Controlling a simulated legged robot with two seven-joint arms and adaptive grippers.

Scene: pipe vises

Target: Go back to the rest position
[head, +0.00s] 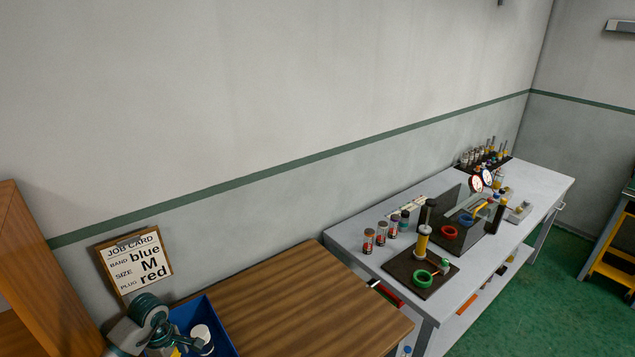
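Neither of my grippers shows in the head view, so I cannot see whether they are open or shut or hold anything. A job card (137,264) on a wooden board leans at the wall on the left. It reads band blue, size M, plug red. A long grey workbench (545,183) stands along the wall at the right. On its near end a dark mat (407,268) carries an upright pipe piece (422,243) with yellow and black parts and a green ring (422,279). A red ring (449,232) and a blue ring (466,220) lie farther back.
A brown wooden table (290,310) stands before the bench. A wooden cabinet (45,275) stands far left. Several small jars (381,233) line the bench. Green floor (510,310) is open at the right.

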